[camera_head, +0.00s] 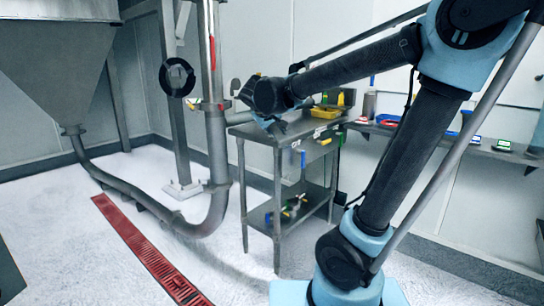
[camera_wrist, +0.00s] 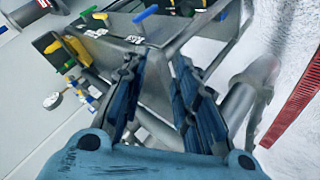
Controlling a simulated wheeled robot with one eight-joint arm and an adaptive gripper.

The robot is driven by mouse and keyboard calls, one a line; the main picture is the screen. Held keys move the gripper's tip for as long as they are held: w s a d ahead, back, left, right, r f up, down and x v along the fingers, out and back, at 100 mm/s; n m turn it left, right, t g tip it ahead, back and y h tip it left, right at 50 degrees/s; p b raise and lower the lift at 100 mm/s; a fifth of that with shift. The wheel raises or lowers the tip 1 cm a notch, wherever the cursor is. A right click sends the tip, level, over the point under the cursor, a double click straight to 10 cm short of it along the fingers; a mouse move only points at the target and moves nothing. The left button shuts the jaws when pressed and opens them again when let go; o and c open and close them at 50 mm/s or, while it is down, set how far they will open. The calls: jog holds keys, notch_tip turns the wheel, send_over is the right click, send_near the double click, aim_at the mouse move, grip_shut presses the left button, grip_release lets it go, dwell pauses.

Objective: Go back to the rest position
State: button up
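My gripper (camera_wrist: 159,64) shows from behind in the wrist view, with its two dark blue ridged fingers apart and nothing between them. In the head view my gripper (camera_head: 276,124) is small and partly hidden by my own wrist. It is held out at the end of my raised, bent arm, close to the steel pipe and in front of the grey work table (camera_head: 262,136). In the wrist view the table is tilted and lies beyond the fingers. I cannot tell the exact distance between the fingers and the table.
A vertical steel pipe (camera_head: 216,150) stands left of the table and curves along the floor to a large hopper (camera_head: 62,75). Yellow bins (camera_head: 325,112) and tools lie on the table. A wall shelf (camera_head: 480,149) holds small items. A red floor grate (camera_head: 150,258) runs through open white floor.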

jog(key=s+d+f+m+g, duration=0.35)
jog(key=s+d+f, duration=0.55)
jog(key=s+d, duration=0.45)
jog(key=s+d+f+m+g+y, duration=0.1)
jog(key=s+d+f+g+y, duration=0.2)
jog(key=s+f, duration=0.9)
jog(key=s+d, duration=0.1)
jog(key=s, duration=0.1)
jog(key=shift+s+d+f+m, duration=0.15)
jog(key=shift+s+f+m, duration=0.2)
jog(key=shift+s+f, duration=0.05)
jog(key=shift+w+f, duration=0.2)
jog(key=shift+w, duration=0.2)
